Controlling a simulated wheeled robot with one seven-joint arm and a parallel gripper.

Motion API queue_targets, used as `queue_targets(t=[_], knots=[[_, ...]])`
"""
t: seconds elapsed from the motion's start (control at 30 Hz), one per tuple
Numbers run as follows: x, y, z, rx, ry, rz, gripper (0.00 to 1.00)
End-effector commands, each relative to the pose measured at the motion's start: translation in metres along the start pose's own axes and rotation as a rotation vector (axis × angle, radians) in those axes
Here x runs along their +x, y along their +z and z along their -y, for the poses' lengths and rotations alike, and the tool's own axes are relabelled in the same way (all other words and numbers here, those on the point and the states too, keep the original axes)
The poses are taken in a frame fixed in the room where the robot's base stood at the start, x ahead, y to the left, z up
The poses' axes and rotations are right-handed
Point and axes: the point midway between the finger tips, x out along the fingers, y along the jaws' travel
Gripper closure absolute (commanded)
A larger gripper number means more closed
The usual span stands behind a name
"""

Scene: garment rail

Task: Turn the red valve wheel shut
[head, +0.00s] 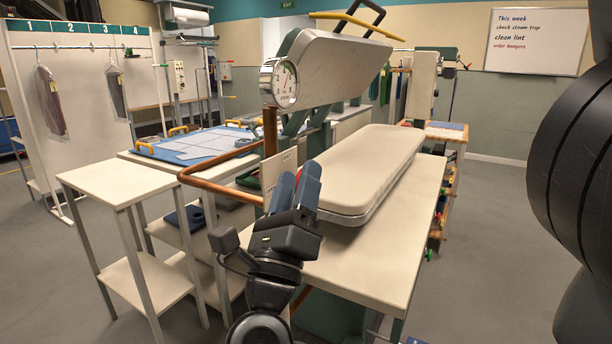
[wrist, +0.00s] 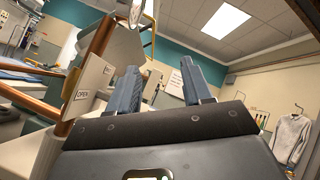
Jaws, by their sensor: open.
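My gripper (head: 297,177) is open and empty, fingers pointing up and away, in front of the press. Its two blue-grey fingers also show apart in the wrist view (wrist: 160,70). A copper pipe (head: 222,192) bends around just left of the gripper. A pale plate (head: 270,178) stands behind the fingers, partly hidden. In the wrist view this plate (wrist: 88,84) reads "OPEN" and sits left of the fingers.
The press's padded board (head: 365,168) lies right of the gripper, with its raised head (head: 335,68) and dial gauge (head: 285,82) above. A white side table (head: 120,182) stands left. A blue-topped table (head: 190,143) is behind. Floor is clear at the right.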

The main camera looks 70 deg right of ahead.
Motion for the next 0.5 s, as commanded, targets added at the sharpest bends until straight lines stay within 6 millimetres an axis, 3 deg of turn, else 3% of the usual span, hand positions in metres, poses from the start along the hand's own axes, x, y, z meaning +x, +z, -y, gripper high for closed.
queue_targets(t=[0.1, 0.23, 0.5], knots=[[0.017, -0.009, -0.018, 0.210, -0.016, -0.242, 0.50], [0.024, -0.017, -0.040, 0.392, -0.019, -0.463, 0.50], [0.025, -0.018, -0.066, 0.577, -0.011, -0.701, 0.50]])
